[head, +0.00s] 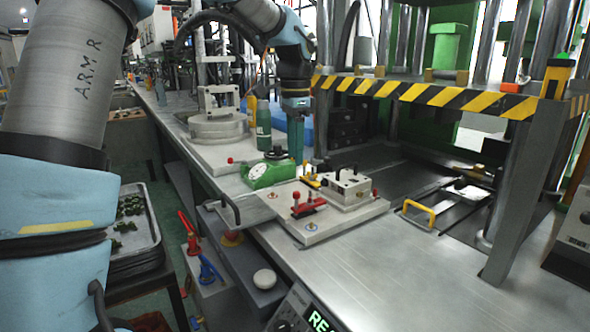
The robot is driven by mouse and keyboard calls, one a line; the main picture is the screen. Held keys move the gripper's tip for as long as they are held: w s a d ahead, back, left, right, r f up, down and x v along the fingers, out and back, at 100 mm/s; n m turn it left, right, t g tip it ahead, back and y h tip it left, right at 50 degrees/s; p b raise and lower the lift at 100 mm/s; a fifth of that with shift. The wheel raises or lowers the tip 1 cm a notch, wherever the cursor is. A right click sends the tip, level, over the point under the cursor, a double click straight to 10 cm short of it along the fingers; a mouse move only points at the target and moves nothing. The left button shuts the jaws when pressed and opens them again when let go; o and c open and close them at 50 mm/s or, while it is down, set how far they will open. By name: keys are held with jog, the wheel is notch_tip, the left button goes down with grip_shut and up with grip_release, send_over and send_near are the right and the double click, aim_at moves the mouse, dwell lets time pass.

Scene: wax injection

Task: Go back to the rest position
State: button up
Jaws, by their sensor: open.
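My arm reaches in from the upper left and over the bench in the head view. My gripper (296,158) points down beside a green device with a white dial (264,172), behind the mould fixture. Its fingers are seen nearly edge-on, and no object shows between them. A metal mould block (347,188) with a black handle sits on a pale base plate (335,222). A red toggle clamp (308,205) stands at the plate's front. I cannot tell whether the fingertips touch anything.
The steel bench (410,275) is clear at front right. A press with a yellow-black striped edge (425,95) stands at the right, with a yellow handle (418,212) below. A green bottle (263,127) stands near my gripper. A tray of green parts (130,225) is at left.

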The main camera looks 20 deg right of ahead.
jog(key=shift+r, duration=0.5)
jog(key=s+a+f+n, duration=0.1)
jog(key=a+f+n, duration=0.4)
jog(key=a, duration=0.5)
jog(key=s+a+f+n, duration=0.1)
jog(key=a+f+n, duration=0.35)
jog(key=a, duration=0.65)
jog(key=s+a+f+n, duration=0.2)
jog(key=s+a+n, duration=0.1)
jog(key=a, duration=0.3)
jog(key=s+a+f+n+t, duration=0.1)
jog(key=s+a+f+n, duration=0.1)
jog(key=s+a+n, duration=0.2)
jog(key=shift+s+a+f+n+t, duration=0.3)
jog(key=shift+a+n, duration=0.35)
jog(key=shift+a, duration=0.35)
